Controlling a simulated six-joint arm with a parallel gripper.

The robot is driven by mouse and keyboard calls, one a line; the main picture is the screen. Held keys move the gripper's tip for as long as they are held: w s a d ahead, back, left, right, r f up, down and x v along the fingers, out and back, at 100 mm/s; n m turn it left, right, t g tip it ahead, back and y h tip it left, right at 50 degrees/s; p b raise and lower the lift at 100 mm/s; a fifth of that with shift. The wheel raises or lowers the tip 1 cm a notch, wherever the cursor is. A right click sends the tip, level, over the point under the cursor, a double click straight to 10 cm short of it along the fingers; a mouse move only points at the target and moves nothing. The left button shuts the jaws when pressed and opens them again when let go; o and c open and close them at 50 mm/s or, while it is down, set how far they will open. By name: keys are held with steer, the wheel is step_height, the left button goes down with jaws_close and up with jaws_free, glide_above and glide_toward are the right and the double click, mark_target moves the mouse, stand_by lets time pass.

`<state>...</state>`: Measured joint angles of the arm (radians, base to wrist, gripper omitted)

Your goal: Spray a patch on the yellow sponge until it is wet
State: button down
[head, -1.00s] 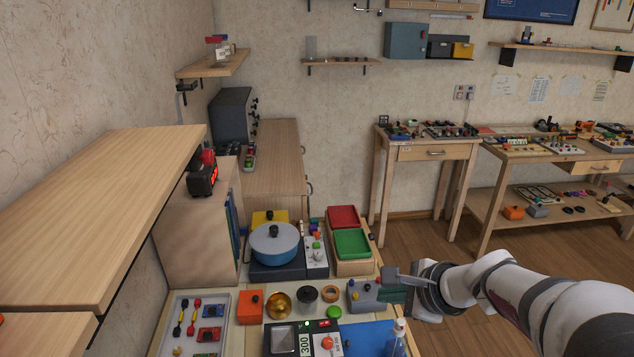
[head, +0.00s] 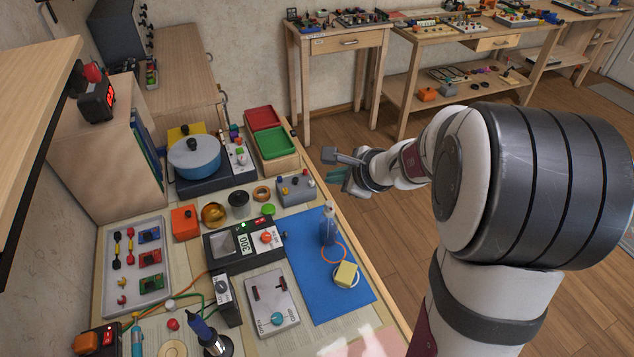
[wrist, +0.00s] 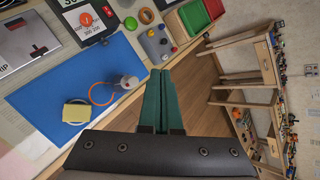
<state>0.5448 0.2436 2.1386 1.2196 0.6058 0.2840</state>
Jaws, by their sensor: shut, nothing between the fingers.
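The yellow sponge (head: 346,274) lies on the blue mat (head: 306,272), near the mat's right edge, on a small white plate or ring. It also shows in the wrist view (wrist: 76,114). A clear spray bottle (head: 328,226) with a pale top stands upright at the mat's far right part; the wrist view shows it from above (wrist: 129,82). An orange loop (head: 333,252) lies between bottle and sponge. My gripper (head: 339,177) is shut and empty, off the bench's right edge, beyond the bottle and apart from it. Its green fingers (wrist: 157,98) are together in the wrist view.
A grey box with knobs (head: 296,189), a green tray (head: 275,142) and a red tray (head: 262,117) stand beyond the mat. A black scale (head: 245,244) and a lever panel (head: 271,302) stand left of it. The floor right of the bench is open.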

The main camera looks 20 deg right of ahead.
steer(key=shift+f, duration=2.35)
steer(key=shift+f, duration=0.1)
steer(key=shift+f, duration=0.3)
steer(key=shift+f, duration=0.5)
stand_by(0.6)
steer(key=shift+r, duration=0.95)
step_height(320, 180, up, 5)
stand_by(0.5)
